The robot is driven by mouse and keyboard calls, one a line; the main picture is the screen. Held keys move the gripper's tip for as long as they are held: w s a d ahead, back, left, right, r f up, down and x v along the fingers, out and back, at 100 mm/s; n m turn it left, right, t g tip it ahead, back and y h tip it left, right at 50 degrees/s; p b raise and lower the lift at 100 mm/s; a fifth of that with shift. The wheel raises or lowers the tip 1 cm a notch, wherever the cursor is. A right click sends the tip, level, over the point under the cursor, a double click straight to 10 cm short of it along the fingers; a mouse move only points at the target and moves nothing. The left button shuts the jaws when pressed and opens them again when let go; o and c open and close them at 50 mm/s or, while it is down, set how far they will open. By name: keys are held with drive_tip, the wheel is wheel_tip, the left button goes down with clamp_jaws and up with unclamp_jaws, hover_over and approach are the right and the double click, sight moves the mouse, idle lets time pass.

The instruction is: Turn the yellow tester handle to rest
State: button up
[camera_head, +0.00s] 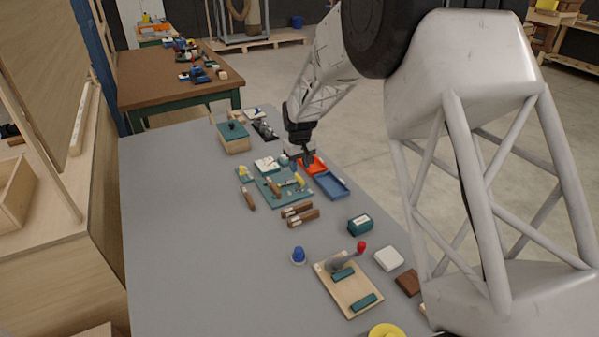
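Another yellow part, a short tilted bar (299,180), lies at the mat's right side. I cannot tell for sure which of these is the tester handle, nor its angle.
A blue tray (331,186) lies right of the mat, and brown-handled tools (303,218) lie in front. A wooden box with a teal lid (233,139) stands behind. A wooden board (347,285) and yellow disc (386,331) are nearer. The grey bench's left side (185,240) is clear.

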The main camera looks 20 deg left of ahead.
sight(300, 177)
drive_tip(key=shift+r, duration=1.45)
drive_tip(key=shift+d, duration=0.1)
drive_tip(key=shift+s+d+r, duration=0.1)
drive_tip(key=shift+d+r, duration=0.05)
drive_tip(key=shift+r, duration=0.1)
drive_tip(key=s+d+r+m, duration=0.1)
drive_tip(key=s+d+r, duration=0.5)
drive_tip(key=d, duration=0.3)
drive_tip(key=s+d+r+m+t, duration=0.1)
drive_tip(key=s+d+r+m, duration=0.1)
drive_tip(key=s+d+r, duration=0.55)
drive_tip(key=s+d+r+m, duration=0.1)
drive_tip(key=s+d+r, duration=0.35)
drive_tip(key=d, duration=0.65)
drive_tip(key=s+d+m, duration=0.1)
drive_tip(key=s+d, duration=0.4)
drive_tip(key=s, duration=0.4)
drive_tip(key=s+d+m+t, duration=0.1)
drive_tip(key=s+d+m, duration=0.1)
drive_tip(key=s+d, duration=0.3)
drive_tip(key=s+d+m, duration=0.2)
drive_tip(key=s+d, duration=0.4)
drive_tip(key=s, duration=0.8)
drive_tip(key=shift+t, duration=0.3)
